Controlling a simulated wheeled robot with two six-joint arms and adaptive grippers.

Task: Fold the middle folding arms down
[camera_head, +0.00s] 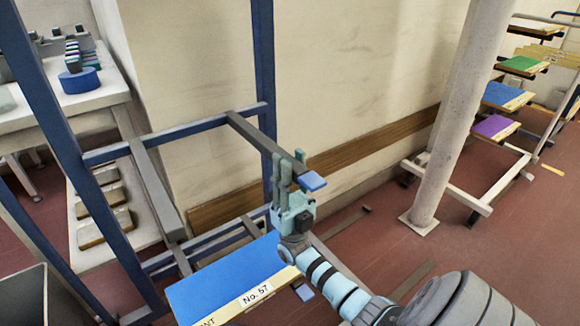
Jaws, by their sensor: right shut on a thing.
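A blue rack frame (93,188) stands at the left, with a crossbar (190,133) at middle height. Two grey folding arms join this crossbar and stick out from it towards me. The left folding arm (154,190) slopes down in the picture to near the blue panel. The right folding arm (255,138) runs down-right to a blue end tip (313,181). My right gripper (291,170) is shut on the right folding arm near that tip; its fingers hide part of the bar. My left gripper is not in view.
A blue panel (225,275) labelled No. 57 lies on the lower level of the rack, below my right gripper. A pale column (460,120) and a cart with coloured panels (493,126) stand at the right. A white bench (105,95) is at the left.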

